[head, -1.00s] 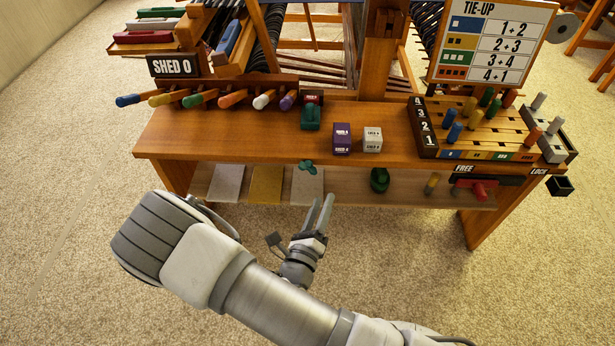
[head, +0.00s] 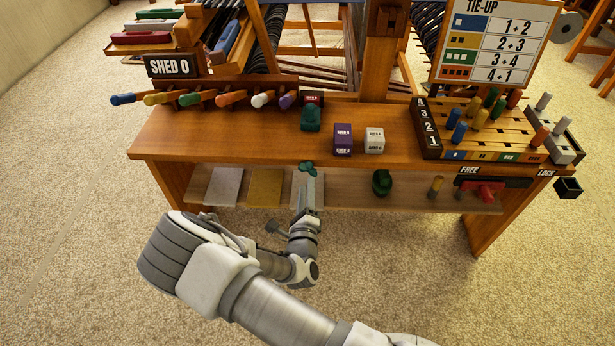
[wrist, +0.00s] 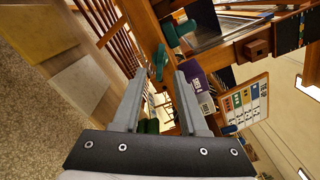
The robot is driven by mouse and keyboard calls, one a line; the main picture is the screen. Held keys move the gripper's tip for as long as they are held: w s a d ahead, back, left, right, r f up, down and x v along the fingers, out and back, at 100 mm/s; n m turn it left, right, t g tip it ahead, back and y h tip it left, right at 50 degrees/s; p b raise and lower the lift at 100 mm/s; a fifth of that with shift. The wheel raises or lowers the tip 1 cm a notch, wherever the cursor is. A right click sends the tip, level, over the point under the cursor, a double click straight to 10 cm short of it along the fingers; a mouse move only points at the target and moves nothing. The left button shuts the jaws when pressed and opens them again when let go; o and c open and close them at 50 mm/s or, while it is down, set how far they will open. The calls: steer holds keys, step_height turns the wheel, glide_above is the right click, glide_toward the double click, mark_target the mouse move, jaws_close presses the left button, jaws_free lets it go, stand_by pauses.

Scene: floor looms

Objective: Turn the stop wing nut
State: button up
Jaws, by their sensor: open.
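The stop wing nut (head: 308,168) is a small teal piece with two lobes at the front edge of the wooden bench, above the lower shelf. In the wrist view the wing nut (wrist: 160,63) shows just ahead of the gap between my fingertips. My gripper (head: 307,187) points up toward the bench front, right below the wing nut in the head view. In the wrist view my gripper (wrist: 158,78) is open, with nothing visible between its fingers. I cannot tell whether a fingertip touches the wing nut.
On the bench top (head: 230,135) stand a dark green block (head: 311,117), a purple block (head: 342,139) and a white block (head: 374,140). Coloured levers (head: 190,98) line the left. A pegged tie-up board (head: 490,130) is at right. A green knob (head: 381,184) sits by the lower shelf.

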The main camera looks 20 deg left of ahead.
mark_target(308, 173)
steer(key=b+x, duration=0.1)
steer(key=x, duration=0.4)
steer(key=shift+w+a, duration=0.1)
steer(key=shift+w, duration=0.3)
jaws_close()
